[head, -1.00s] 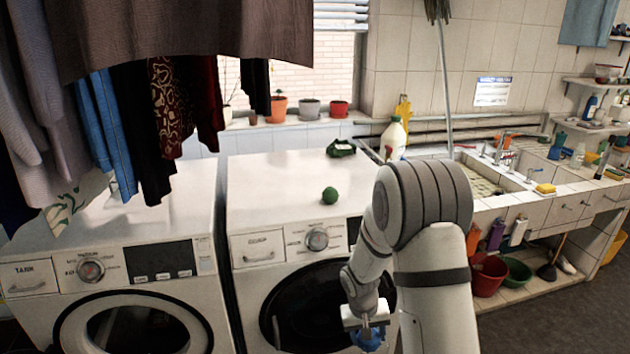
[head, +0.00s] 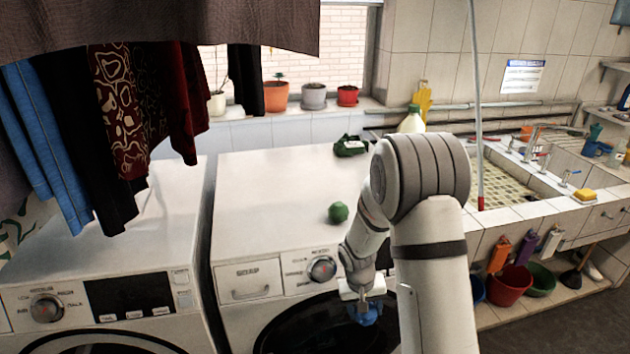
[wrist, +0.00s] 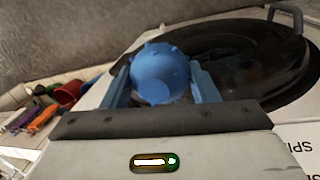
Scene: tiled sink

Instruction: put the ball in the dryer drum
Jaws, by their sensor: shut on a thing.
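My gripper (head: 362,296) is shut on a blue knobbly ball (head: 369,315), held in front of the right-hand machine (head: 262,190). In the wrist view the ball (wrist: 163,73) sits between the two blue fingers. The machine's dark round door (head: 315,325) is partly hidden by my arm and cut by the bottom edge. In the wrist view the dark round door (wrist: 235,55), with a grey handle (wrist: 287,17), lies beyond the ball; it looks shut. The drum inside cannot be made out.
A small green ball (head: 338,212) and a dark green item (head: 350,146) lie on the right machine's top. A second washer (head: 110,270) stands at left under hanging clothes (head: 120,120). A sink (head: 500,190) and a red bucket (head: 508,286) are at right.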

